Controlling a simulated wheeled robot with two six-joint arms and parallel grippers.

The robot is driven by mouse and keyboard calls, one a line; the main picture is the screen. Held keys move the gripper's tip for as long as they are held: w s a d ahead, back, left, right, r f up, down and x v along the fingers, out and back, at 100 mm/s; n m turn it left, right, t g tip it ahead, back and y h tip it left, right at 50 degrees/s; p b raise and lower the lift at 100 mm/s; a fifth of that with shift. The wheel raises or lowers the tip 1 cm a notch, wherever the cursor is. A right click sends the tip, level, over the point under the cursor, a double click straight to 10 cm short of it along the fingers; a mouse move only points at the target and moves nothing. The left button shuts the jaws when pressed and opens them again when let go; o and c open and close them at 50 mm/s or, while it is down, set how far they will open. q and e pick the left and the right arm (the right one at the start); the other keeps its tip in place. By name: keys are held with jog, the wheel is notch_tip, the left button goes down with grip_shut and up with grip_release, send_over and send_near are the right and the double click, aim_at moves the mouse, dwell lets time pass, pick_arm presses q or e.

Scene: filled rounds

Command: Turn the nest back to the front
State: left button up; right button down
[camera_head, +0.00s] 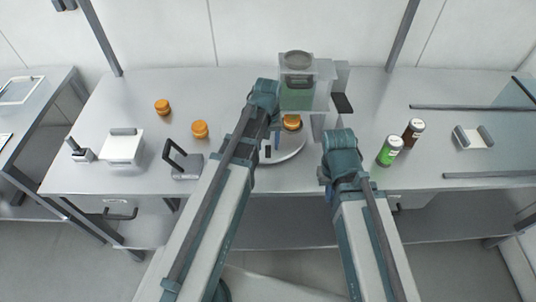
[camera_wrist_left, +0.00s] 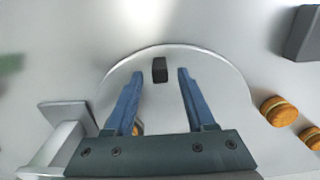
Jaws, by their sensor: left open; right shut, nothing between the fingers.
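The nest appears to be the pale round plate (camera_head: 290,159) under the press-like machine (camera_head: 297,95). A small dark block (camera_head: 268,151) stands up near its edge. In the left wrist view the plate (camera_wrist_left: 215,65) shows a curved rim, and the dark block (camera_wrist_left: 160,70) lies between my finger ends. My left gripper (camera_wrist_left: 158,80) is open above the plate; whether it touches the block I cannot tell. An orange round (camera_head: 291,122) sits by the machine, partly hidden. My right gripper (camera_head: 328,192) is shut and empty, right of the plate, its fingers mostly hidden.
Two orange rounds (camera_head: 162,106) (camera_head: 200,129) lie at left. A dark stand (camera_head: 184,165) and a white scale-like box (camera_head: 122,147) are nearby. A green bottle (camera_head: 389,151) and a brown bottle (camera_head: 413,132) stand at right. The steel table (camera_head: 350,90) is clear behind the bottles.

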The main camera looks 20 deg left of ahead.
pick_arm(q)
notch_tip(320, 180, down, 2)
jog(key=shift+f+b, duration=0.15)
jog(key=shift+b, duration=0.55)
grip_shut()
dwell(0.9)
